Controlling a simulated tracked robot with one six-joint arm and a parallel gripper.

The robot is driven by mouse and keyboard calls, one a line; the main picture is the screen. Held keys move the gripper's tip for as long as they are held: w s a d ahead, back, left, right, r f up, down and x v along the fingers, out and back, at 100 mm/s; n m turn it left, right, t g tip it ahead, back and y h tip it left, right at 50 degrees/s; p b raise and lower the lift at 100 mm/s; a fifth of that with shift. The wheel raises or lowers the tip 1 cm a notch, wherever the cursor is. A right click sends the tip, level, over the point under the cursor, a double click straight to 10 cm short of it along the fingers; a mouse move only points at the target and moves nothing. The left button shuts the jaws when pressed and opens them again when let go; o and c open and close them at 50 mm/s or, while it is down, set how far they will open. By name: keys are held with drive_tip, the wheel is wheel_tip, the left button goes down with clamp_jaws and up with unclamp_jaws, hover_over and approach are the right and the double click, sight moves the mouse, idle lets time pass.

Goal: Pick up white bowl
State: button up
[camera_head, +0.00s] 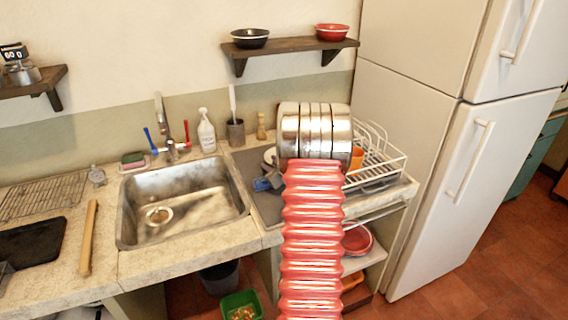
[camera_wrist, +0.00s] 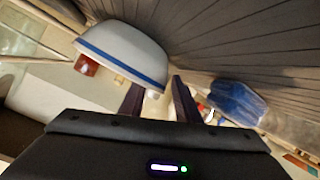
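The white bowl (camera_wrist: 120,48) with a blue band fills the upper left of the wrist view, tilted in the picture. My gripper (camera_wrist: 158,92) is below its lower right edge, with its two dark fingers apart. The rim lies close to the fingertips; I cannot tell whether they touch it. In the head view a small part of a white rounded thing, probably the bowl (camera_head: 269,156), shows left of my arm's metal end, which hides the rest and the gripper.
A blue object (camera_wrist: 236,100) lies right of the fingers in the wrist view. In the head view a white wire dish rack (camera_head: 385,160) stands right of my arm, and the sink (camera_head: 185,200) is to the left. A shelf (camera_head: 290,46) with a black and a red bowl hangs above.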

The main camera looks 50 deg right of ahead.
drive_tip(key=shift+c, duration=0.2)
clamp_jaws()
idle(0.4)
